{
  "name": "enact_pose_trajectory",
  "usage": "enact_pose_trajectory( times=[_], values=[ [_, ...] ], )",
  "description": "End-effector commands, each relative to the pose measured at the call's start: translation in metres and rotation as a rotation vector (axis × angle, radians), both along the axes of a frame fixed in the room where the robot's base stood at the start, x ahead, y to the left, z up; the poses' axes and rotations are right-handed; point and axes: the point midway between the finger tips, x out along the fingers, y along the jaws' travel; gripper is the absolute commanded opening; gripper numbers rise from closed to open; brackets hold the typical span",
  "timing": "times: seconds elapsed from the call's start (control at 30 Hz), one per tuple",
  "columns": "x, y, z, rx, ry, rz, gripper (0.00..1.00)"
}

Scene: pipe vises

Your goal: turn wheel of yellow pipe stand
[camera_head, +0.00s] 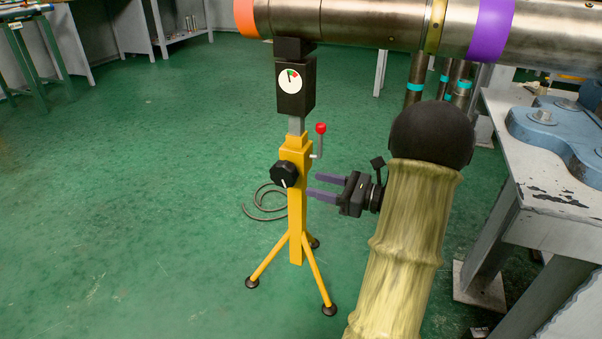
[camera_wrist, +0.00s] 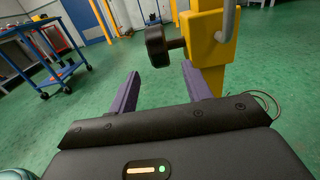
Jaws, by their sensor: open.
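The yellow pipe stand (camera_head: 297,225) stands upright on its tripod on the green floor, and its post also shows in the wrist view (camera_wrist: 212,50). Its black wheel (camera_head: 284,174) is on the post's side, and in the wrist view the wheel (camera_wrist: 157,47) sits beyond the fingertips on a short shaft. My gripper (camera_head: 312,186) is open and empty, to the right of the post at about wheel height. In the wrist view the purple fingers of my gripper (camera_wrist: 158,80) are apart, with the wheel between and beyond them. I cannot tell whether a fingertip touches the post.
A large metal pipe (camera_head: 350,20) rests on top of the stand. A black gauge box (camera_head: 294,88) and a red-knobbed lever (camera_head: 320,135) are above the wheel. A grey workbench (camera_head: 545,215) stands to the right. A hose (camera_head: 262,203) lies behind the stand. The floor left is clear.

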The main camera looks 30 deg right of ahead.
Motion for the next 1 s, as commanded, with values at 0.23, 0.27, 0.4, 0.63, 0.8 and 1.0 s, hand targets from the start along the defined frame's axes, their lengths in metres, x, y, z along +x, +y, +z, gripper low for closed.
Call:
enact_pose_trajectory(
  times=[0.23, 0.27, 0.4, 0.63, 0.8, 1.0],
  values=[
    [-0.040, -0.032, 0.003, 0.002, 0.002, -0.005, 0.49],
    [-0.044, -0.035, 0.003, 0.002, 0.002, -0.005, 0.49],
    [-0.057, -0.045, 0.002, 0.000, -0.001, -0.003, 0.49],
    [-0.062, -0.048, 0.000, 0.000, 0.000, -0.001, 0.49],
    [-0.061, -0.048, 0.000, -0.001, -0.001, -0.002, 0.49],
    [-0.061, -0.048, 0.000, -0.001, -0.001, -0.002, 0.49]
  ],
)
